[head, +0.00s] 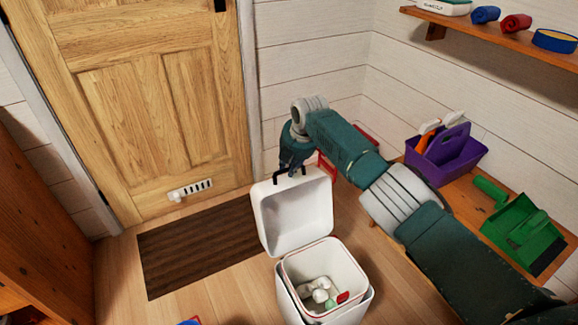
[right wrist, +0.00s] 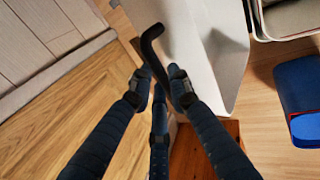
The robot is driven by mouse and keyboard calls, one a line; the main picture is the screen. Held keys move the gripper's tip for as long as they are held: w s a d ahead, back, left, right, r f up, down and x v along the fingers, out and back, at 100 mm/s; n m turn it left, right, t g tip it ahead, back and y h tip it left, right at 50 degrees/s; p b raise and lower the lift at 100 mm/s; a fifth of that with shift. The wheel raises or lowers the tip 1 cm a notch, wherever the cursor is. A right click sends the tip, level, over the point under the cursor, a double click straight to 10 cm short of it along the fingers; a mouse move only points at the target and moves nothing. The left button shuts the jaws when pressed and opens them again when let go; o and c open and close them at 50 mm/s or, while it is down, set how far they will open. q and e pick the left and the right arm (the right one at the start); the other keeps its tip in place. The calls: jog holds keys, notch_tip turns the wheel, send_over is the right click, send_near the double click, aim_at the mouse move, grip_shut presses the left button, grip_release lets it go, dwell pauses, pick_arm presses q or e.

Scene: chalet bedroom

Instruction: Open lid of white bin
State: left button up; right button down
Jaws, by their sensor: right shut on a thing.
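The white bin (head: 362,303) stands on the wood floor in the lower middle of the head view. Its lid (head: 300,217) is raised at the back, inner side showing, so the bin's inside and some pale and green items in it are visible. My right gripper (head: 290,168) is at the lid's top edge, shut on its black handle (head: 277,178). In the right wrist view, the gripper's fingers (right wrist: 160,80) close around the dark handle (right wrist: 152,45), with the white lid (right wrist: 205,40) beside it. My left gripper is not in view.
A wooden door (head: 150,100) and brown mat (head: 195,250) are left of the bin. A wooden bench (head: 460,195) at right carries a purple caddy (head: 468,150) and green dustpan (head: 530,235). A shelf (head: 480,32) is above. A blue object (right wrist: 300,95) lies right in the wrist view.

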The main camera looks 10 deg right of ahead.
jog(key=shift+w+r, duration=0.15)
jog(key=shift+r, duration=0.1)
jog(key=c, duration=1.6)
grip_release()
jog(key=shift+c, duration=0.2)
jog(key=shift+a+f, duration=0.1)
jog(key=v, duration=1.2)
